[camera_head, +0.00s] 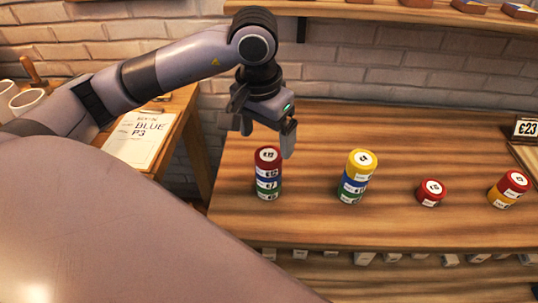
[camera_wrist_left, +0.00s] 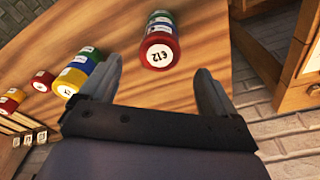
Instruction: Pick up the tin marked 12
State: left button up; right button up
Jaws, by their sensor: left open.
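The red tin marked 12 (camera_head: 268,156) is the top of a stack at the left of the table. A blue tin (camera_head: 268,184) and a green tin (camera_head: 268,194) are under it. My left gripper (camera_head: 265,142) is open and empty, just above and behind the stack in the head view. In the left wrist view the red tin (camera_wrist_left: 158,52) shows its label, upside down, between and ahead of the open fingers (camera_wrist_left: 157,75). The fingers do not appear to touch it. My right gripper is not in view.
A yellow-topped stack (camera_head: 361,163), a single red tin (camera_head: 431,192) and a short red-topped stack (camera_head: 510,188) stand to the right on the wooden table (camera_head: 320,225). A sign (camera_head: 526,128) stands at the far right. A paper (camera_head: 140,138) lies on a side table.

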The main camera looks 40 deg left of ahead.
pick_arm(q)
jog(key=f, duration=0.2)
jog(key=f+p, duration=0.1)
jog(key=f, duration=0.3)
jog(key=shift+w+f, duration=0.3)
jog(key=shift+w, duration=0.05)
jog(key=shift+c, duration=0.4)
jog(key=c, duration=1.1)
jog(key=shift+c, duration=0.2)
jog(key=shift+r, duration=0.1)
notch_tip(320, 180, up, 13)
notch_tip(320, 180, up, 7)
send_over(269, 154)
jog(key=shift+s+p, duration=0.1)
jog(key=shift+p, duration=0.25)
